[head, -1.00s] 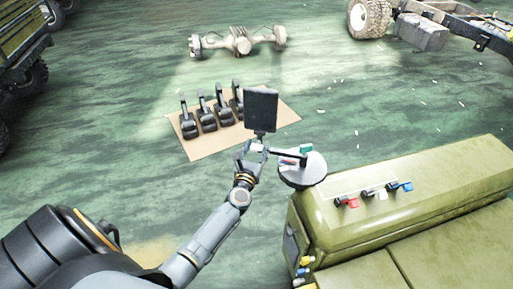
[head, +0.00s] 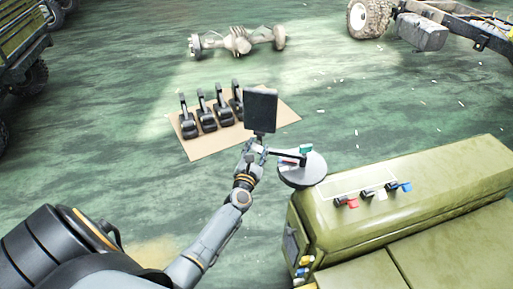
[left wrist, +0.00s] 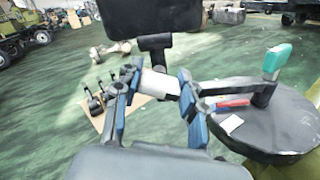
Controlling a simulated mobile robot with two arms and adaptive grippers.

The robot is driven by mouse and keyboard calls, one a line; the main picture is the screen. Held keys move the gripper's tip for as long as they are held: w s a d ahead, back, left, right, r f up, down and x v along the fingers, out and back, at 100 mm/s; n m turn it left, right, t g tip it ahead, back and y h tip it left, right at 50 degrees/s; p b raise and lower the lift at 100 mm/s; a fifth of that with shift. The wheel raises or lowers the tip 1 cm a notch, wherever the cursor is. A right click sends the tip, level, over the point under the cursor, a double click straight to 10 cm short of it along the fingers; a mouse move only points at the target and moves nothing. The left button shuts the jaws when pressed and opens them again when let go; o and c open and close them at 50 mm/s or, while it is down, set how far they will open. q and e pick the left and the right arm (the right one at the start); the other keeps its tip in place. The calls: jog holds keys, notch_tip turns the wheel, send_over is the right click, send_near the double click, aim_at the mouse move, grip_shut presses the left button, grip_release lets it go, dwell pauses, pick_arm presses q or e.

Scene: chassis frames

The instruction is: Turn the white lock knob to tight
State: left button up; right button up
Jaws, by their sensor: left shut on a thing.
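The white lock knob (left wrist: 160,83) shows in the left wrist view as a short pale cylinder below the dark screen (left wrist: 140,15). My left gripper (left wrist: 158,88) has its blue-padded fingers on both sides of the knob, shut on it. In the head view my left gripper (head: 256,152) is just below the screen (head: 261,109), and the fingers mostly hide the knob. A dark arm joins the knob to a round grey stand (head: 303,173) at the right, which carries a green piece (head: 306,149) and a red piece. My right gripper is not in view.
A green cabinet (head: 430,180) with red, white and blue levers stands close at the right. A brown mat (head: 205,150) with several black pedals lies beyond my left gripper. An axle (head: 238,42) lies farther back. The floor around the mat is mostly open.

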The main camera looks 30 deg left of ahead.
pick_arm(q)
jog(key=m+p, duration=0.1)
jog(key=m, duration=0.5)
jog(key=shift+d, duration=0.1)
jog(key=m, duration=0.5)
jog(key=shift+f+p, duration=0.1)
jog(key=shift+p, duration=0.3)
jog(key=shift+m, duration=0.9)
jog(key=shift+f, duration=0.1)
